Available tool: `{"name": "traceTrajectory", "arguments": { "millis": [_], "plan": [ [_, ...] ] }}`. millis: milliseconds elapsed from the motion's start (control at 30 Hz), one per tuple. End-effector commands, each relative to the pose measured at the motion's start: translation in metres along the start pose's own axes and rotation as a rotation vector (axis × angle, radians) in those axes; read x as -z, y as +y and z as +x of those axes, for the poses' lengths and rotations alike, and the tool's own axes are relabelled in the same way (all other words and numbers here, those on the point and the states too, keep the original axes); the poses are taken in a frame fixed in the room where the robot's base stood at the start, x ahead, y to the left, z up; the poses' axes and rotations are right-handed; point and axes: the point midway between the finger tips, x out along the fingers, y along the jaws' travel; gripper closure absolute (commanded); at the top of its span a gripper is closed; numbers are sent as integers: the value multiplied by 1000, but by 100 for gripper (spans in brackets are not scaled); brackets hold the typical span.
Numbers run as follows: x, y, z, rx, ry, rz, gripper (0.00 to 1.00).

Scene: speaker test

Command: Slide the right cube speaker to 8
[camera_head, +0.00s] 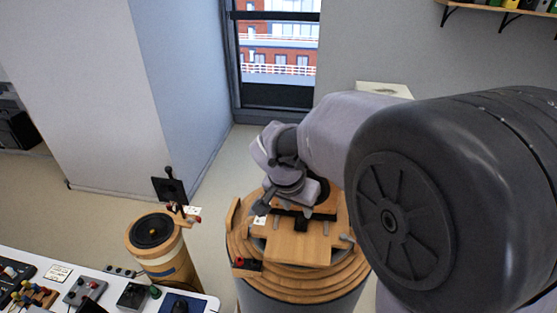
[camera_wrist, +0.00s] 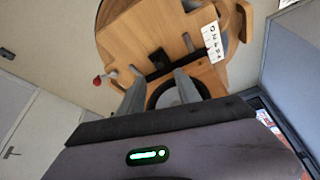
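In the head view, a wooden unit (camera_head: 298,247) with a flat board and stepped round edges stands on a grey drum; I cannot tell if it is the right cube speaker. A dark slot with a black slider block (camera_head: 300,222) crosses it, and a small white card sits at its left. In the wrist view, the wooden unit (camera_wrist: 130,35) shows the black block (camera_wrist: 160,59) and a white number card (camera_wrist: 212,42), digits too small to read surely. Contact is unclear.
A small red knob (camera_head: 240,261) is on the unit's left edge. A second round wooden stand (camera_head: 160,262) with a black disc is to the left. A white table (camera_head: 205,299) with small devices is at front left. A wall corner and window are behind.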

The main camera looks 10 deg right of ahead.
Motion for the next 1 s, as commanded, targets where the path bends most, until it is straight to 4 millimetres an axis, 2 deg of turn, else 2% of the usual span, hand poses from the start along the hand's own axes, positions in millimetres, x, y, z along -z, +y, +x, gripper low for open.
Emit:
{"name": "traceTrajectory", "arguments": {
  "millis": [33,100,300,467,700,767,900,1000],
  "plan": [
    [-1,1,16,-4,-3,0,60],
    [-1,1,35,-3,-3,0,60],
    [0,0,69,0,-1,0,60],
    [0,0,78,1,-1,0,60],
    [0,0,78,1,0,0,60],
    [0,0,78,1,0,0,70],
    [0,0,78,1,0,0,97],
    [0,0,78,1,0,0,100]
  ]
}}
